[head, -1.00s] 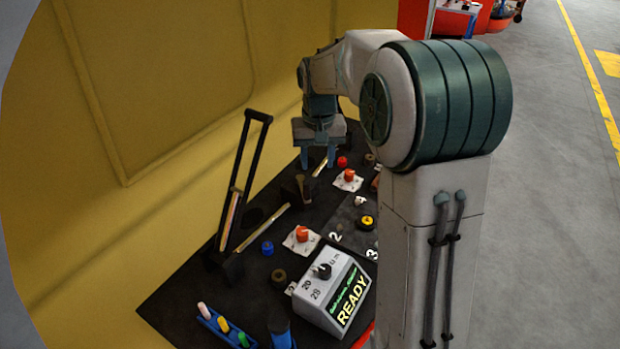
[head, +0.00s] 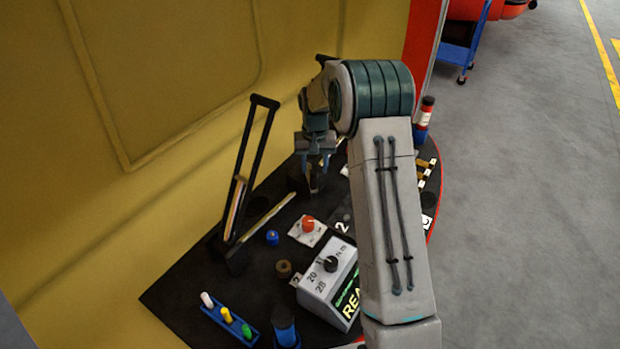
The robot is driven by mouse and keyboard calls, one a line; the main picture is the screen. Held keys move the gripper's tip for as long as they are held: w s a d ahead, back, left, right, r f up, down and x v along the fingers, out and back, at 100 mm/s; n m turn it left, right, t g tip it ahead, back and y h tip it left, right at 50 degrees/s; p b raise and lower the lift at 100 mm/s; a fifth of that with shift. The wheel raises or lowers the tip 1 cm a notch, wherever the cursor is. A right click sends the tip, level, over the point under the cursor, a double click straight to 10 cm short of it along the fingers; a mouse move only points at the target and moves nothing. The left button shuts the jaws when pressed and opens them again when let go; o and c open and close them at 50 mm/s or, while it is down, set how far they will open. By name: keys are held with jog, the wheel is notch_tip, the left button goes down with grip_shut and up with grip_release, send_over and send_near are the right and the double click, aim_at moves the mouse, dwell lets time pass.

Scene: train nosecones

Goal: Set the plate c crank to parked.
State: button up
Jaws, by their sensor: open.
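An orange-red knob (head: 308,223) sits on a white plate (head: 297,236) at the middle of the dark work surface. I cannot read a letter on this plate, so I cannot tell whether it is plate c or whether this knob is its crank. No parked mark is legible. My gripper (head: 314,166) is open, points down and looks empty, above the surface and farther back than that knob. My arm hides the right part of the surface.
A black upright frame (head: 246,165) stands at the left by the yellow wall (head: 150,100). A grey box with a dial (head: 325,285) stands in front. A blue rack with coloured pegs (head: 228,318) lies front left. A dark-capped bottle (head: 424,112) stands back right.

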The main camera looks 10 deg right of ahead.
jog(key=shift+a+f, duration=0.1)
jog(key=shift+f, duration=2.65)
grip_shut()
jog(key=shift+a, duration=0.25)
jog(key=shift+d, duration=0.2)
